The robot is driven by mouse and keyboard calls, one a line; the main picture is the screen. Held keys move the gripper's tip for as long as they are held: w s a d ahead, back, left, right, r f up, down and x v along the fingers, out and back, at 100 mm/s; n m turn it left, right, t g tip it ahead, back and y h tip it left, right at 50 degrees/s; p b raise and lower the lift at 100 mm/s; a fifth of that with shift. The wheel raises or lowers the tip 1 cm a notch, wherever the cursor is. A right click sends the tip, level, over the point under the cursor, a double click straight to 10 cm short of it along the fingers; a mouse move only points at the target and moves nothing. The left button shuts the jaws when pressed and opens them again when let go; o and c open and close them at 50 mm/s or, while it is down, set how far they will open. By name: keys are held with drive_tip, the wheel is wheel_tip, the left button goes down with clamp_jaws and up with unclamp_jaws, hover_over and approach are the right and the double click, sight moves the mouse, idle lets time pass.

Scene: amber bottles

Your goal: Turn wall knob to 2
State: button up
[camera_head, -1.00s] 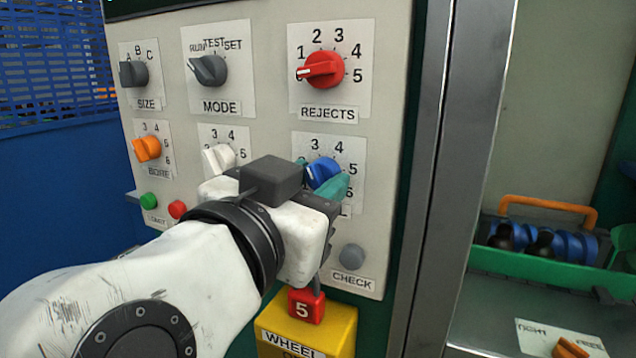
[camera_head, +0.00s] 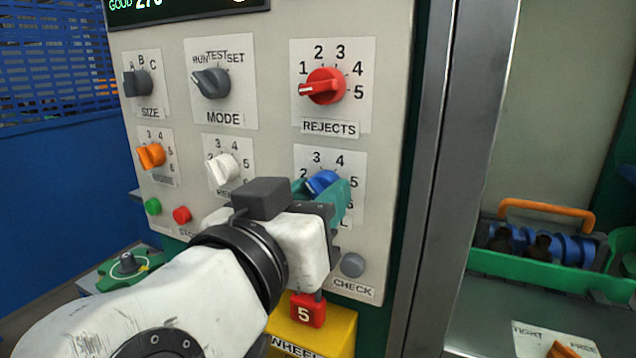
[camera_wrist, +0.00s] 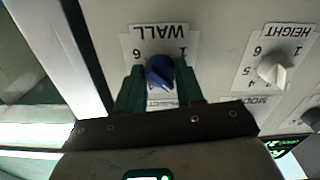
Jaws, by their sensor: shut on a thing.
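The blue wall knob (camera_head: 321,182) is on the panel, below the red rejects knob. It also shows in the wrist view (camera_wrist: 160,70), under an upside-down WALL label (camera_wrist: 160,31). My gripper (camera_head: 320,191) reaches the panel from the lower left. Its teal fingers stand on both sides of the knob and are shut on it; they show in the wrist view too (camera_wrist: 160,83). The numbers 3 and 4 show above the knob in the head view. The fingers and wrist hide much of its dial and label, and I cannot tell exactly where its pointer stands.
A white height knob (camera_head: 223,170) is left of my gripper, with an orange knob (camera_head: 151,156) further left. The red rejects knob (camera_head: 323,87) is above. A grey check button (camera_head: 352,264) and a red block marked 5 (camera_head: 307,309) are below.

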drive_tip(key=n+p, duration=0.3)
drive_tip(key=n, duration=0.1)
drive_tip(key=shift+r, duration=0.15)
drive_tip(key=shift+n+p, duration=0.8)
drive_tip(key=shift+n, duration=0.2)
drive_tip(key=o, duration=1)
drive_tip(key=shift+s, duration=0.15)
drive_tip(key=b+v, duration=0.2)
drive_tip(key=v, duration=0.8)
drive_tip(key=shift+s+a, duration=0.15)
drive_tip(key=shift+s, duration=0.1)
